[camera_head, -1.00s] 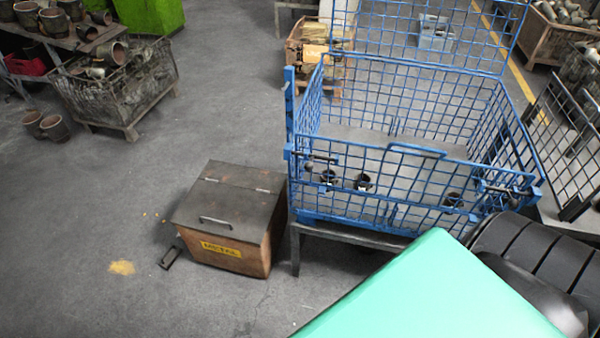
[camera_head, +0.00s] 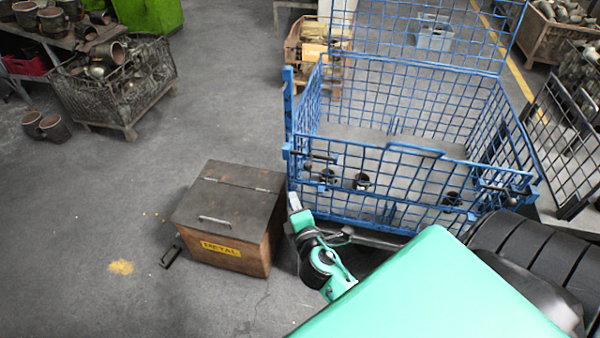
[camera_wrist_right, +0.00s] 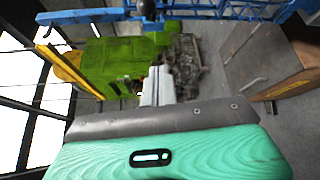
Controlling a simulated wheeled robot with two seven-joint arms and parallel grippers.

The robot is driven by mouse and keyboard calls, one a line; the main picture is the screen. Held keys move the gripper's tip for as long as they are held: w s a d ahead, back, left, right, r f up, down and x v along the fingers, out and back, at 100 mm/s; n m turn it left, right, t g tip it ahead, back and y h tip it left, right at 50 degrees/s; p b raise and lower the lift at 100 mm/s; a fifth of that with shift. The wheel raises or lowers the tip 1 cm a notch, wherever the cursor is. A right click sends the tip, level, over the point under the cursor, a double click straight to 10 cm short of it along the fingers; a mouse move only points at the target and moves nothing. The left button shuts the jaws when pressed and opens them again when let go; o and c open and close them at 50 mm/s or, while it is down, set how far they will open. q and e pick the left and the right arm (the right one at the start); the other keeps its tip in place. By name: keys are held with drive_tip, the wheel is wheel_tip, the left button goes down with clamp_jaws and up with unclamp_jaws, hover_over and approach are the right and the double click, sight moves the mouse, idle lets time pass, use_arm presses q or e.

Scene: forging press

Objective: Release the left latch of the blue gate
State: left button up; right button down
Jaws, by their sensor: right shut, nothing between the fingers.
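The blue gate (camera_head: 400,207) is the front mesh panel of a blue wire cage and stands upright. Its left latch (camera_head: 322,158) is a dark bolt at the gate's upper left corner. My right gripper (camera_head: 294,201) is below and slightly left of the latch, apart from it, near the cage's lower left corner. In the right wrist view my right gripper (camera_wrist_right: 159,72) is shut and empty, its grey fingers together. A dark round knob (camera_wrist_right: 147,9) shows beyond the fingertips, beside blue bars. My left gripper is not in view.
A wooden box with a dark lid and yellow METAL label (camera_head: 221,248) stands left of the cage, close to my right arm. Several small dark cups (camera_head: 361,181) are in the cage. A mesh bin (camera_head: 118,88) stands far left. The left floor is mostly clear.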

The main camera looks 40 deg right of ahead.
drive_tip(key=shift+r, duration=0.4)
drive_tip(key=w+d+p, duration=0.4)
drive_tip(key=w+d, duration=0.2)
drive_tip(key=w, duration=0.1)
drive_tip(key=shift+d, duration=0.2)
idle(0.4)
